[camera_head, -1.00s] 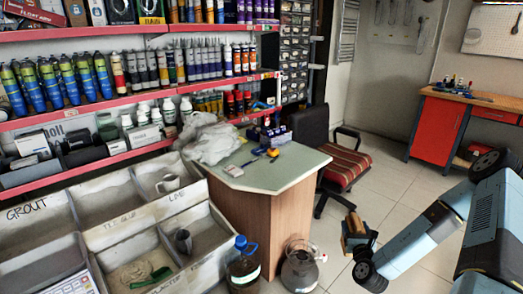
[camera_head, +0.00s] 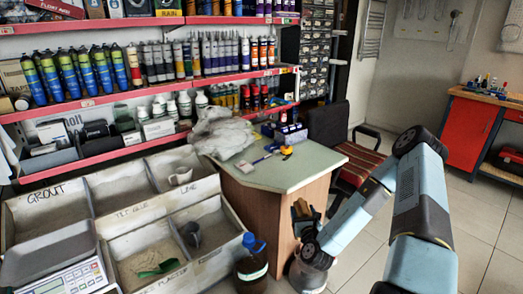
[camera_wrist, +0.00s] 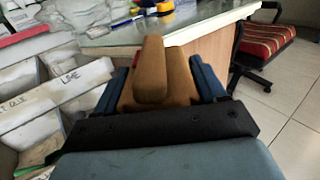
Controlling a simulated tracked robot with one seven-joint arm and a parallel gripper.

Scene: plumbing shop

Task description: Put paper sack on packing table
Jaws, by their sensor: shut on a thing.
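My gripper (camera_head: 306,222) is shut on the brown paper sack (camera_wrist: 165,78). In the wrist view the sack sits between the two blue fingers, its folded brown top pointing forward. In the head view the sack (camera_head: 301,211) is small and partly hidden by the gripper. The packing table (camera_head: 312,158) appears to be the green-topped counter with wooden sides. My gripper shows in front of the counter's right side, below the top's edge in the picture. The counter top (camera_wrist: 190,28) shows just beyond the sack in the wrist view.

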